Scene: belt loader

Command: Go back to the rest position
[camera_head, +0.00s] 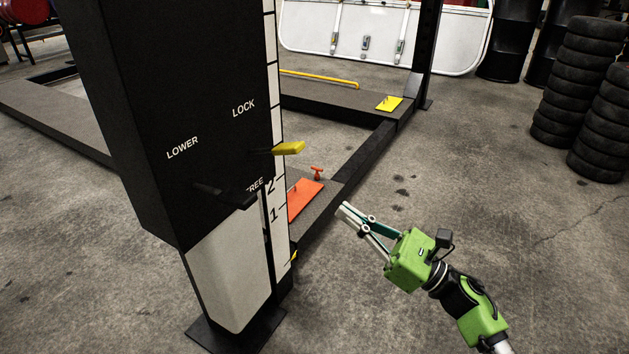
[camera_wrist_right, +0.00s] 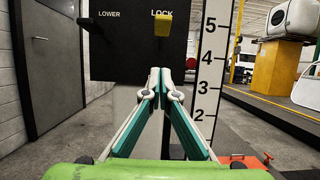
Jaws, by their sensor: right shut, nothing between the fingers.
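My right gripper (camera_head: 345,211) is shut and empty. In the head view it stands to the right of the black post (camera_head: 190,110), apart from it, over the floor. In the right wrist view its fingertips (camera_wrist_right: 160,72) meet in front of the post. The post carries a yellow lever (camera_head: 289,148) by the word LOCK and a black lever (camera_head: 228,196) below the word LOWER. Both levers also show in the right wrist view, the yellow one (camera_wrist_right: 162,25) above my fingertips and the black one (camera_wrist_right: 90,24) to the left. My left gripper is not in view.
A white number scale (camera_head: 275,150) runs up the post. An orange plate (camera_head: 304,199) lies on the lift frame behind it, with a small red part (camera_head: 317,172) near it. Stacked tyres (camera_head: 583,80) stand at the right. The floor (camera_head: 480,180) around my right arm is clear.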

